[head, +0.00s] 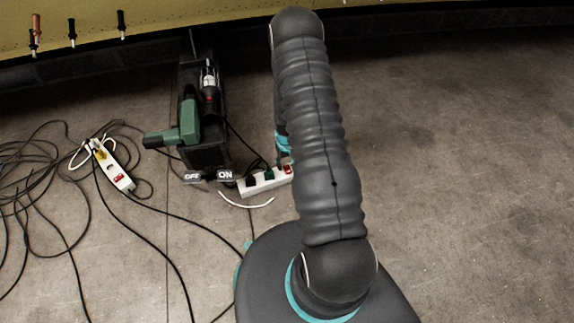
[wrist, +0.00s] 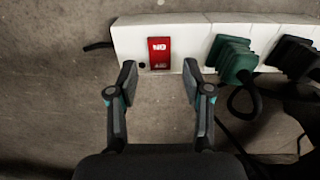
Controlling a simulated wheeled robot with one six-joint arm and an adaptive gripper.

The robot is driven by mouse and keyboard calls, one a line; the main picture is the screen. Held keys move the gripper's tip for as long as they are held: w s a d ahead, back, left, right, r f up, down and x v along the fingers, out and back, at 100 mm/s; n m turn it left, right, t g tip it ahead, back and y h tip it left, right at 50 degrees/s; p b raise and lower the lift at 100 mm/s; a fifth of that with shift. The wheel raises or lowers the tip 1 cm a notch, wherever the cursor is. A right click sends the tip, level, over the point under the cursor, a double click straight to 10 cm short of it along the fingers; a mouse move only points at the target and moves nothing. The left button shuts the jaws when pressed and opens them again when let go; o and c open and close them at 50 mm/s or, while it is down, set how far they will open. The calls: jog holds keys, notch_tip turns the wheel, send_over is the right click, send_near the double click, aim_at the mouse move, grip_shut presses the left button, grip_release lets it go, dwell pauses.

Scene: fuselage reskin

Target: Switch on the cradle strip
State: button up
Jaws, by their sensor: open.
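A white power strip (head: 256,185) lies on the floor at the foot of the black tool cradle (head: 205,155), partly behind my arm. Its red switch (head: 287,169) is at the right end. In the wrist view the strip (wrist: 190,36) runs across the top, and its red rocker switch (wrist: 159,53) carries white lettering, brighter at the far end. My gripper (wrist: 158,73) is open and empty. Its fingertips are to the left and right of the switch in the picture, near the strip's closer edge. I cannot tell whether they touch it. In the head view my arm mostly hides the gripper.
A green plug (wrist: 234,60) and dark plugs (wrist: 293,58) sit in the strip, right of the switch. The cradle holds a green tool (head: 188,122) and has OFF and ON labels (head: 225,175). Another white strip (head: 112,165) lies left among loose cables. Floor at right is clear.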

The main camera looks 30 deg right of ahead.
jog(key=shift+f, duration=0.7)
grip_shut()
